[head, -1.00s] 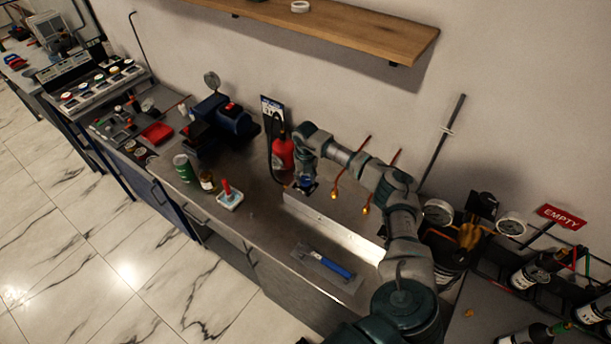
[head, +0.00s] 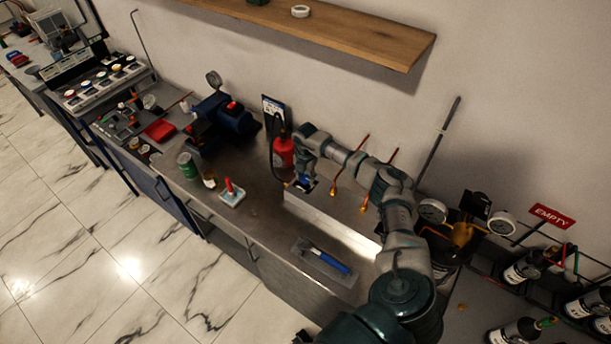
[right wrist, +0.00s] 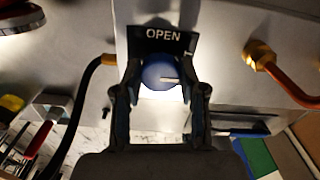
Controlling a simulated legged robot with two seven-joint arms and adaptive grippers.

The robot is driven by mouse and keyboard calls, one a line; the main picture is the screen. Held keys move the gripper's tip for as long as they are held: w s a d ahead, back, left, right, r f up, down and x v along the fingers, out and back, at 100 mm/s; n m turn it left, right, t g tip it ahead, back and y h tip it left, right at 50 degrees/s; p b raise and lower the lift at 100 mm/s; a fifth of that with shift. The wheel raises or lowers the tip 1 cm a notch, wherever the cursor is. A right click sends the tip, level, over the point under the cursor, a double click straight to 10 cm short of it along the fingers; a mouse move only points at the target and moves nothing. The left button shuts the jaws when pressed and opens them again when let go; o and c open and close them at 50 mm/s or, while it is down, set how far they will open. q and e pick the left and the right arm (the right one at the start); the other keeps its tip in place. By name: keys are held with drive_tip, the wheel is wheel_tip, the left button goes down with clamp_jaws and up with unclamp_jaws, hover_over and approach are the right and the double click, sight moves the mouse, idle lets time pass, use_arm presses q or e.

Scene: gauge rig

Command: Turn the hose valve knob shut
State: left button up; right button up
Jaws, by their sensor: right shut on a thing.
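The blue round valve knob (right wrist: 161,73) has a white pointer line aimed to the right in the right wrist view. A black label reading OPEN (right wrist: 163,39) sits above it. My right gripper (right wrist: 160,90) has a finger on each side of the knob and is shut on it. In the head view my right gripper (head: 304,181) is at the left end of the silver valve panel (head: 335,222), and mostly covers the knob. A black hose (right wrist: 82,108) with a brass end fitting (right wrist: 108,60) runs left of the knob. My left gripper is not seen.
A red bottle (head: 283,153) stands close behind my right gripper. Copper pipes with brass fittings (head: 334,190) rise to its right. A blue-handled trowel (head: 325,258) lies in front of the panel.

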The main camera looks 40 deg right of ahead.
sight(306, 177)
idle(0.4)
drive_tip(key=o, duration=1.1)
drive_tip(key=shift+w+d, duration=0.1)
drive_tip(key=shift+o, duration=0.2)
wheel_tip(306, 177, up, 12)
drive_tip(key=shift+f, duration=0.2)
